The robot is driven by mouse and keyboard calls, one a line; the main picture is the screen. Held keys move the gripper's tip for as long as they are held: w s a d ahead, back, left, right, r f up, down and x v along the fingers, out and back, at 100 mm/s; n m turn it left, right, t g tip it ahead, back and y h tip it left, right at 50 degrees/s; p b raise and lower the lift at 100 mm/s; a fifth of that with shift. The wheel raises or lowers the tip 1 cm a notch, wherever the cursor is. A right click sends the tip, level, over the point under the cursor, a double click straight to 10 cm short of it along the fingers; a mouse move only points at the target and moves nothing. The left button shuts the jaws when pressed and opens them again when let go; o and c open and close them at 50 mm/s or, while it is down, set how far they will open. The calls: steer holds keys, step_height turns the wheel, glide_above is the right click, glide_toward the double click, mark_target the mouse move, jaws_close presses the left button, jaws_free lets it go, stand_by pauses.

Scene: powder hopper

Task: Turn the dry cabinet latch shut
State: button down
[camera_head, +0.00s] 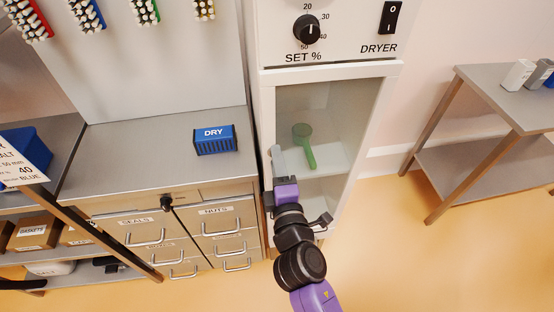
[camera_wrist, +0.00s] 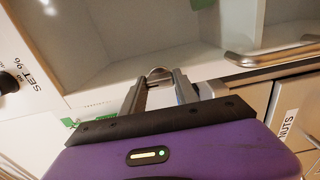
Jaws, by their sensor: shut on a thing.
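The dry cabinet (camera_head: 385,70) stands in the middle of the head view, below a control panel; its pale inside shows through the front. My gripper (camera_head: 279,165) is at the cabinet's left front edge. In the wrist view my gripper (camera_wrist: 167,90) has its two fingers close around a small rounded metal piece (camera_wrist: 159,73), which looks like the latch. The fingers are shut on it. Most of the latch is hidden by the fingers, and its turn angle cannot be told. A green scoop (camera_head: 304,146) is inside the cabinet.
The panel has a SET % knob (camera_head: 307,29) and a DRYER switch (camera_head: 390,17). A blue DRY box (camera_head: 215,140) sits on the worktop (camera_head: 150,168) at left, above labelled drawers. A metal bar (camera_wrist: 270,58) lies right of my fingers. A side table (camera_head: 480,85) stands at right; floor between is free.

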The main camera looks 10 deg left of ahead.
stand_by(0.4)
steer(key=c, duration=0.9)
jaws_free()
steer(key=shift+b+v, duration=0.5)
steer(key=shift+v, duration=3.4)
steer(key=s+d+m+g+h, duration=0.1)
steer(key=s+d+m, duration=0.6)
steer(key=s, duration=0.4)
steer(key=s+d+m+h, duration=0.2)
steer(key=s+d+m, duration=0.5)
steer(key=s, duration=0.3)
steer(key=s+d+r+m+g+h, duration=0.1)
steer(key=s+d+m+h, duration=0.1)
steer(key=s+d+m, duration=0.5)
steer(key=shift+s+d+g, duration=0.1)
steer(key=shift+s+d, duration=0.2)
steer(key=shift+s, duration=0.5)
steer(key=shift+s+d+g, duration=0.1)
steer(key=shift+s+d, duration=0.2)
steer(key=shift+s, duration=0.45)
steer(key=shift+s+d+g, duration=0.1)
steer(key=shift+s+d, duration=0.15)
steer(key=shift+s, duration=0.55)
